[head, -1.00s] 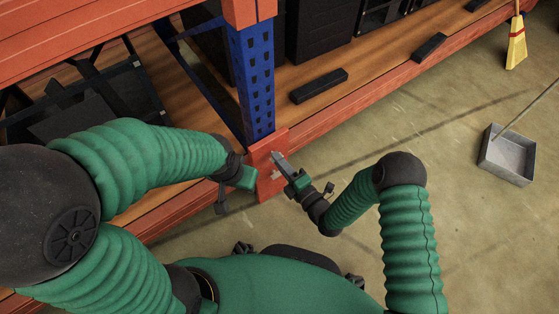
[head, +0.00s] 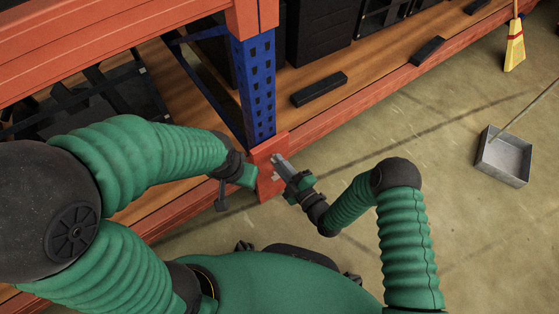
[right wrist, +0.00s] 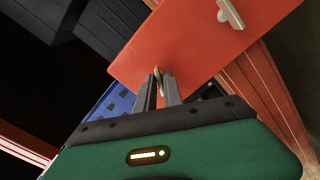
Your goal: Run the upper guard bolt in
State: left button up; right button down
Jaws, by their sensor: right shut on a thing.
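The red guard (head: 268,184) stands at the foot of the blue upright; its plate fills the top of the right wrist view (right wrist: 200,45). My right gripper (head: 279,162) is at the guard's face, its jaws pointing at the plate. In the right wrist view the jaws (right wrist: 160,88) are shut on a small bolt (right wrist: 157,74), apparently the upper guard bolt, mostly hidden between them. A second pale bolt (right wrist: 230,14) sticks out of the plate, clear of the jaws. My left gripper (head: 246,176) is at the guard's left side; its fingertips are hidden.
The blue perforated upright (head: 255,90) rises behind the guard. A red beam (head: 340,107) edges the wooden shelf, which carries dark boxes and a black bar (head: 319,89). A metal dustpan (head: 503,157) and a yellow broom (head: 515,45) are at right. Concrete floor between is clear.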

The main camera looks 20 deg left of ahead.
jog(key=shift+d+f+n+b, duration=0.15)
jog(key=shift+n+b, duration=0.95)
jog(key=shift+n, duration=3.55)
jog(key=shift+a+f+n+b, duration=0.1)
jog(key=shift+n+b, duration=1.05)
jog(key=shift+n, duration=3.55)
jog(key=shift+d+f+n+b, duration=0.15)
jog(key=shift+n+b, duration=0.95)
jog(key=shift+n, duration=3.55)
jog(key=shift+a+r, duration=0.1)
